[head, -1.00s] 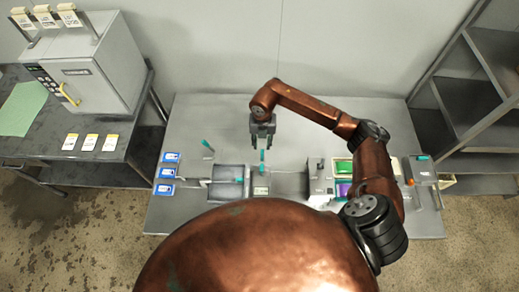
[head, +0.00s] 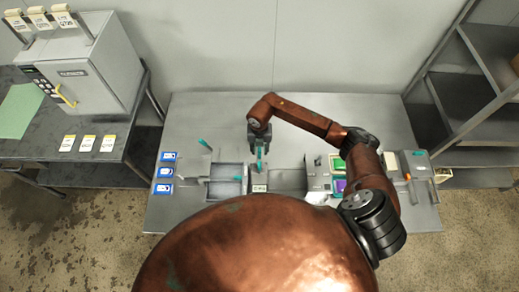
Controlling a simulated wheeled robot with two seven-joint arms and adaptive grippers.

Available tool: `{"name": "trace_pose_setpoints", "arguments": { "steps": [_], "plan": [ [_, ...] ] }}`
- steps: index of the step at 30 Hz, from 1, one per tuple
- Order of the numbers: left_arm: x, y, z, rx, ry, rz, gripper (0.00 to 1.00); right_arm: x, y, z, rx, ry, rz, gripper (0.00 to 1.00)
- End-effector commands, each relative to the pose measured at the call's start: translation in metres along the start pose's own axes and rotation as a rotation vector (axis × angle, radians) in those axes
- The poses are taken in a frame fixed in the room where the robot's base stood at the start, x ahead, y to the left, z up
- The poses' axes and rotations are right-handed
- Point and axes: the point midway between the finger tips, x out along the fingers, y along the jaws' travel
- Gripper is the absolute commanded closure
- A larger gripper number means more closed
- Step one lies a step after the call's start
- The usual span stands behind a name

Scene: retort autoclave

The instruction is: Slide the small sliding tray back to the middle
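A grey tray-like unit (head: 226,187) stands on the steel table, left of centre, with a small teal piece at its right side. Beside it on the right is a small labelled block (head: 259,189). A thin upright teal handle (head: 260,164) rises just behind that block. I cannot tell for sure which part is the small sliding tray. My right gripper (head: 259,147) points down at the top of this handle, with its fingers around or just in front of it. Whether they press on it is too small to tell. My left gripper is out of view.
Blue-and-white cards (head: 165,172) lie at the table's left edge. Green and purple containers (head: 339,186) stand right of centre, partly behind my arm. A grey device (head: 417,165) is at the far right. The back of the table (head: 200,115) is clear.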

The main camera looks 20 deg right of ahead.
Motion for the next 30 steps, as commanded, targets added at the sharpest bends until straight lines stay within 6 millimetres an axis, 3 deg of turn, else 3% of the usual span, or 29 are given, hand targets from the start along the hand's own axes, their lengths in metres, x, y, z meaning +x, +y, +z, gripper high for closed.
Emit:
{"name": "trace_pose_setpoints", "arguments": {
  "steps": [12, 30],
  "plan": [
    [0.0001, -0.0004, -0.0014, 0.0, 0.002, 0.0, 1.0, -0.0005, 0.0003, 0.0001, 0.0, 0.0, 0.001, 1.0],
    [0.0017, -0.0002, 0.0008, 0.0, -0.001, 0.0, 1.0, -0.0004, 0.0003, 0.0011, -0.01, -0.002, 0.001, 1.0]
  ]
}}
